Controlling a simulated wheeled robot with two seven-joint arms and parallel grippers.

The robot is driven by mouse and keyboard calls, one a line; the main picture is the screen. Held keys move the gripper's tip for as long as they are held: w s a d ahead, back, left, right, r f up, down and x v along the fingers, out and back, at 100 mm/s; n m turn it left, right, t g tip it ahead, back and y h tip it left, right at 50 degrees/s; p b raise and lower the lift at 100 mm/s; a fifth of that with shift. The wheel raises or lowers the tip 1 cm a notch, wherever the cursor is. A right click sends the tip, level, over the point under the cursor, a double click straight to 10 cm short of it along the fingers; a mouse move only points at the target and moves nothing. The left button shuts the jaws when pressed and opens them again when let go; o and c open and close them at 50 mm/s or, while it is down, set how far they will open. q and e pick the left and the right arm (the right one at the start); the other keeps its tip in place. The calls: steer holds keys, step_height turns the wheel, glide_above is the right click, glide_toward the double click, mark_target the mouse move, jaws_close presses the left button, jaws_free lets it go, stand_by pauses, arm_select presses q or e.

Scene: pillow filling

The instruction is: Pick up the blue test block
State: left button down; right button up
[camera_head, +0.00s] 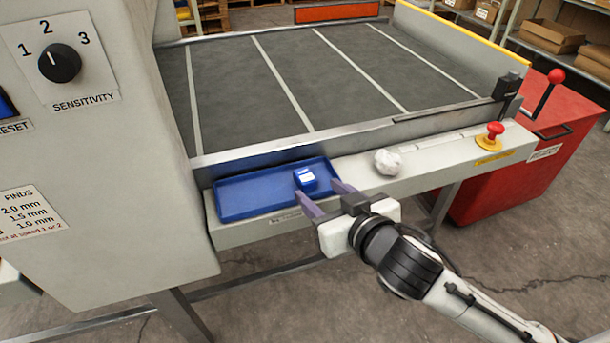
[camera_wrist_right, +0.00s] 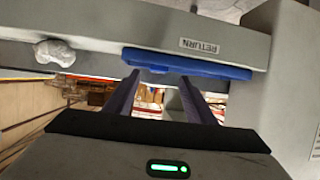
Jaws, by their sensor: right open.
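The blue test block (camera_head: 306,178), with a white label on top, sits in the right part of the blue tray (camera_head: 245,201) in the head view. My right gripper (camera_head: 327,196) is open, its two purple fingers spread at the tray's right end, near the block. I cannot tell whether a finger touches the block. In the right wrist view the open fingers (camera_wrist_right: 155,95) reach toward the blue tray edge (camera_wrist_right: 185,62); the block is not clearly visible there. My left gripper is not in view.
A crumpled white lump (camera_head: 387,161) lies on the ledge right of the tray. A red stop button (camera_head: 494,132) stands farther right. The grey machine housing (camera_head: 110,150) rises close on the left. The dark conveyor belt (camera_head: 290,80) behind is empty. A red bin (camera_head: 545,150) stands at right.

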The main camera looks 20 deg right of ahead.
mark_target(307, 178)
steer(key=x, duration=0.4)
steer(key=b+x, duration=0.1)
steer(key=x, duration=0.2)
steer(key=shift+w+d+r, duration=0.1)
steer(key=shift+d+r, duration=0.05)
steer(key=shift+r, duration=0.15)
steer(key=c, duration=1.2)
